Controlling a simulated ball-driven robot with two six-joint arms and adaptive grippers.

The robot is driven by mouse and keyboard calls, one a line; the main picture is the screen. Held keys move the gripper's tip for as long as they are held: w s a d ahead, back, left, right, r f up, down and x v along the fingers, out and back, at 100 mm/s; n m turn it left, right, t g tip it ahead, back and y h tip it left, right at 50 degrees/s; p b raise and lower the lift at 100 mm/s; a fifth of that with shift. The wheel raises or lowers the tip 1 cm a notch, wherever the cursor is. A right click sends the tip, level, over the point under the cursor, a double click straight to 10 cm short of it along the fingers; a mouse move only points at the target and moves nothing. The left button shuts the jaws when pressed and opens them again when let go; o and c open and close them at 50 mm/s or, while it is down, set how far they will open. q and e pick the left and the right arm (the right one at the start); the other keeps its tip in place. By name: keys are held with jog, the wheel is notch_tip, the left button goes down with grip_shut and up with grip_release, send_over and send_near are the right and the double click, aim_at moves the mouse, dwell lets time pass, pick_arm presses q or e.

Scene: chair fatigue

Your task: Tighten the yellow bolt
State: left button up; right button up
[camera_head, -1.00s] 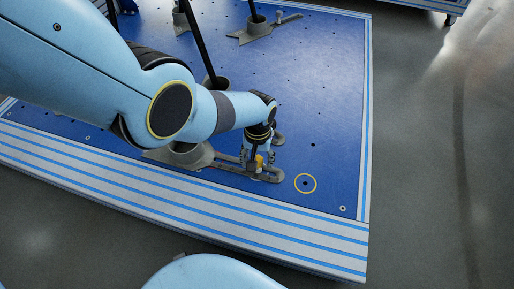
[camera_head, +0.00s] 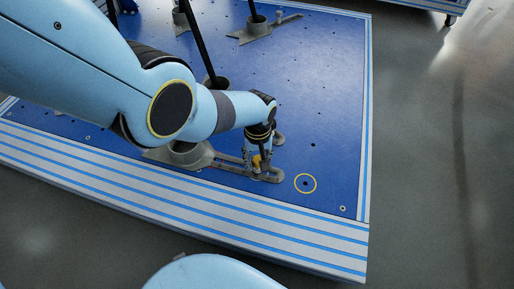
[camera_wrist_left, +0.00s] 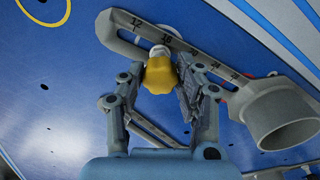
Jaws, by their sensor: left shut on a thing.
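The yellow bolt (camera_wrist_left: 160,76) stands in the slot of a grey slotted bar with numbers (camera_wrist_left: 185,50) in the left wrist view. In the head view the yellow bolt (camera_head: 257,161) shows small, partly covered by my gripper, near the end of the grey bar (camera_head: 235,170). My left gripper (camera_head: 258,160) reaches down over it. In the left wrist view the fingers of my left gripper (camera_wrist_left: 160,88) stand on both sides of the yellow head and are shut on it. My right gripper is not in view.
The bar joins a grey round foot (camera_head: 190,154) on the blue platform (camera_head: 330,110). A yellow ring (camera_head: 305,183) is marked on the platform to the right of the bolt. A similar foot (camera_head: 258,30) stands farther back. The platform's right side is mostly clear.

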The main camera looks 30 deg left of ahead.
pick_arm(q)
jog(key=m, duration=0.4)
grip_shut()
jog(key=m, duration=0.4)
jog(key=o, duration=1.1)
grip_release()
notch_tip(320, 180, up, 12)
